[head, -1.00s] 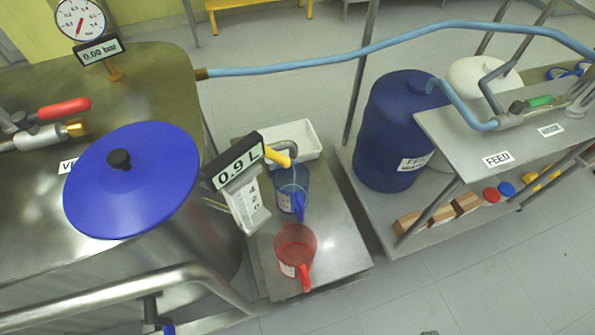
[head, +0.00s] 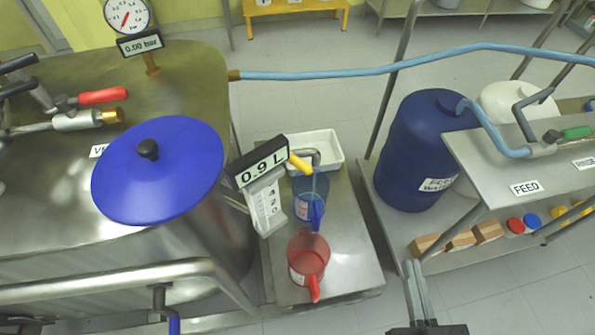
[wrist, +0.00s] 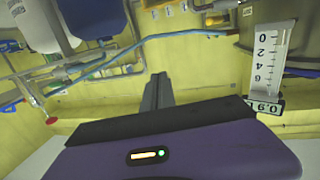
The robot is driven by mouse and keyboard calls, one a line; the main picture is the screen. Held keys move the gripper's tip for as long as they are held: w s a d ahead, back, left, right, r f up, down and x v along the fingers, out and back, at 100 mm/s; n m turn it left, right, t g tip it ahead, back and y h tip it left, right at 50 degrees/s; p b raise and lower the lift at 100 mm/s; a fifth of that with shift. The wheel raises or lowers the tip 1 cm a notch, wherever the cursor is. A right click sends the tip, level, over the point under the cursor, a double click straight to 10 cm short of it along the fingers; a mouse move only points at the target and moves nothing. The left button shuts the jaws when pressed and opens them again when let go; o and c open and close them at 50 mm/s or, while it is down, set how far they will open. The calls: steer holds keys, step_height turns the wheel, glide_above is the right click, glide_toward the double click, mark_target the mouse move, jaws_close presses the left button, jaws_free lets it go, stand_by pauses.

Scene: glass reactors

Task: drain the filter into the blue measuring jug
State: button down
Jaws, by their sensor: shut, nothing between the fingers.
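The blue measuring jug (head: 307,209) stands on a low steel shelf in the head view, below a drain spout with a yellow handle (head: 300,162). A thin pale line shows between spout and jug; I cannot tell if it is liquid. A display (head: 262,162) beside it reads 0.9 L, above a white scale. The large steel vessel (head: 190,90) with a blue round lid (head: 160,170) stands at left; I cannot tell whether it is the filter. My gripper (head: 413,268) is shut and empty at the bottom right, apart from the jugs; its fingers also show in the wrist view (wrist: 158,92).
A red jug (head: 308,262) stands in front of the blue one, a white tray (head: 328,146) behind. A gauge display (head: 139,44) reads 0.00 bar. A steel rail (head: 110,280) crosses the left front. A blue drum (head: 425,150) and the FEED shelf (head: 490,175) stand right.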

steer(key=w+a+f+n+g+y+p, duration=0.15)
steer(key=w+a+n+y, duration=0.35)
steer(key=w+a+n, duration=0.55)
steer(key=w+a+f+n+g+y, duration=0.2)
steer(key=w+a+n+g+y, duration=0.15)
steer(key=w+a+n, duration=0.7)
steer(key=shift+w+a+f+m+y, duration=0.1)
steer(key=shift+w+f+m+y, duration=0.45)
steer(key=shift+w+f, duration=0.6)
steer(key=shift+f+b, duration=0.15)
steer(key=shift+b, duration=0.5)
